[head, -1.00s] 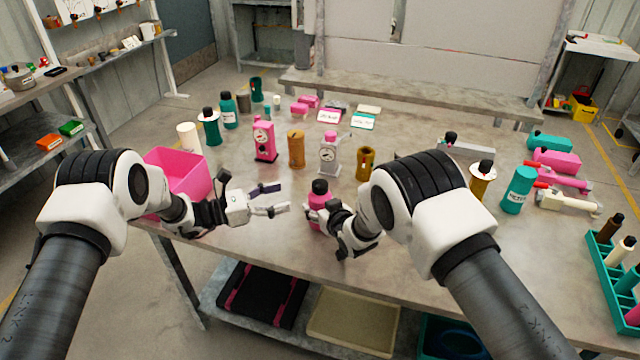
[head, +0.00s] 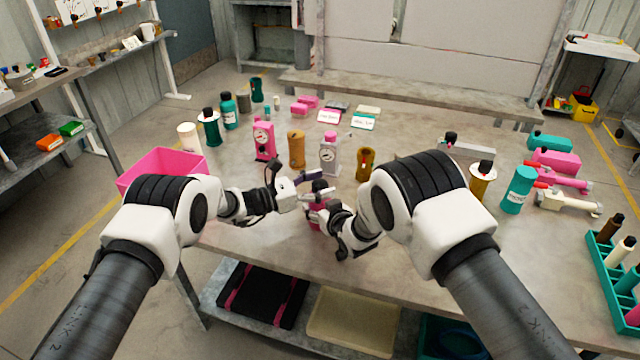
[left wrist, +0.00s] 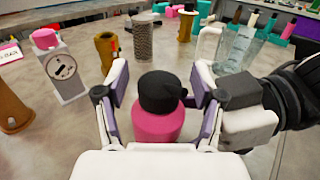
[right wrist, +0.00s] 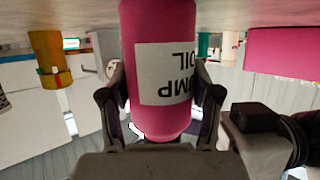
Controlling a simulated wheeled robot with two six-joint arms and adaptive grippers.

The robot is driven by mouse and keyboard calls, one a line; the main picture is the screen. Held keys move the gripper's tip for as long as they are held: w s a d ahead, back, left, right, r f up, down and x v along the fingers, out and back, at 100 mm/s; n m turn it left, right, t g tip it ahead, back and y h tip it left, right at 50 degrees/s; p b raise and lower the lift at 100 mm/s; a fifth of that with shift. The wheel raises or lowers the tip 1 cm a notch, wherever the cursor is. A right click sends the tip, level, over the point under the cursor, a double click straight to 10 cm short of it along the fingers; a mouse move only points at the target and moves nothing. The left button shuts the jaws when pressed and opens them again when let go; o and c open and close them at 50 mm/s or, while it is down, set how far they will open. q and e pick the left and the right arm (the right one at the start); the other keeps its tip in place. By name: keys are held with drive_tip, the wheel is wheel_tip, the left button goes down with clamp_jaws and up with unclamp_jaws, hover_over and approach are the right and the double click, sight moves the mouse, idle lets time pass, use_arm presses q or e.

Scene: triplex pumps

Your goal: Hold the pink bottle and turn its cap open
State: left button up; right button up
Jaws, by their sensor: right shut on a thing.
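The pink bottle (head: 315,221) stands near the table's front edge, its black cap (left wrist: 160,92) on top. Its white label with dark lettering shows upside down in the right wrist view (right wrist: 166,75). My right gripper (head: 330,218) is shut on the bottle's body, one finger on each side. My left gripper (head: 312,188) is at the bottle's top, coming from the left. In the left wrist view its purple-padded fingers (left wrist: 160,95) are apart on both sides of the cap, with gaps showing. In the head view the left gripper partly hides the cap.
Behind stand a pink pump (head: 264,142), a grey pump (head: 330,156) and brown cylinders (head: 296,150). A pink bin (head: 150,163) is at the left edge. A teal bottle (head: 518,190) stands right. The table front between the bin and bottle is clear.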

use_arm(q)
drive_tip(key=c, duration=1.1)
use_arm(e)
drive_tip(key=shift+s+f, duration=0.1)
use_arm(q)
drive_tip(key=shift+r+n+t+y, duration=0.1)
drive_tip(key=shift+n+t+y, duration=0.2)
drive_tip(key=shift+n+t, duration=0.3)
drive_tip(key=n+t+y, duration=0.3)
drive_tip(key=t, duration=0.1)
drive_tip(key=shift+d, duration=0.15)
drive_tip(key=shift+n+t+y, duration=0.8)
drive_tip(key=shift+t+y, duration=0.1)
drive_tip(key=shift+y, duration=0.1)
drive_tip(key=o, duration=1.2)
drive_tip(key=shift+c, duration=0.2)
